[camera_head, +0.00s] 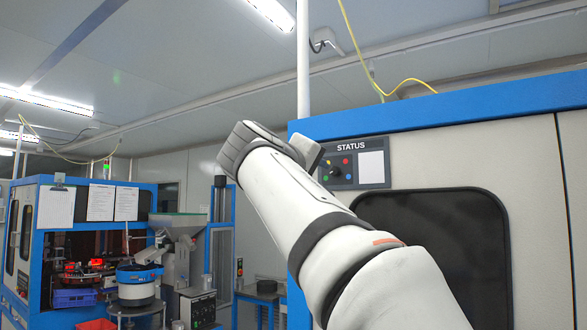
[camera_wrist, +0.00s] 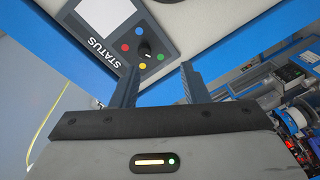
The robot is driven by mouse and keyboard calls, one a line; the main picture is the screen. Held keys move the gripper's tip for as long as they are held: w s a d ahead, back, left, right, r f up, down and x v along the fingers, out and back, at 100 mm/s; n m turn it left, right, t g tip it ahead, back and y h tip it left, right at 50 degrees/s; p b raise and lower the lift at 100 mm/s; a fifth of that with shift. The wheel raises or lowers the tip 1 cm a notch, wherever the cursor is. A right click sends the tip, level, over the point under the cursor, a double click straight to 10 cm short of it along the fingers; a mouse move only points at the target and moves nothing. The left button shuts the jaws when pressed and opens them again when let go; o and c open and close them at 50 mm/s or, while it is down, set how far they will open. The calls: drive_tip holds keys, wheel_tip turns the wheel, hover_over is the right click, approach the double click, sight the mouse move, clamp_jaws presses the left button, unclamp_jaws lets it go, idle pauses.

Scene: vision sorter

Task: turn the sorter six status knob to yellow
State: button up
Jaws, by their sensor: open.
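The STATUS panel (camera_head: 340,165) is a dark plate on the upper left of the sorter's front in the head view. It carries a small black status knob (camera_head: 335,172), with coloured dots around it. In the wrist view the panel appears turned nearly upside down, and the knob (camera_wrist: 147,50) sits among red, blue, green and yellow dots. The yellow dot (camera_wrist: 142,66) lies near the left fingertip. My gripper (camera_wrist: 158,67) is open and empty, its fingers pointing at the panel with the knob between and beyond the tips. Which way the knob points is unclear.
A white paper (camera_head: 371,167) is on the panel's right side. The sorter cabinet (camera_head: 430,165) has a blue top edge and a dark window. Another blue machine (camera_head: 85,200) with a feeder bowl stands at the left, well away from my arm.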

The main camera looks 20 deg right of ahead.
sight(334, 171)
drive_tip(key=shift+h, duration=0.3)
drive_tip(key=w+d+p, duration=0.1)
drive_tip(key=w+d+r+p, duration=0.1)
drive_tip(key=d, duration=0.1)
drive_tip(key=w+d+r+p, duration=0.1)
drive_tip(key=w+d, duration=0.1)
drive_tip(key=shift+w+d+r, duration=0.1)
drive_tip(key=shift+d+r, duration=0.05)
drive_tip(key=shift+w+d, duration=0.35)
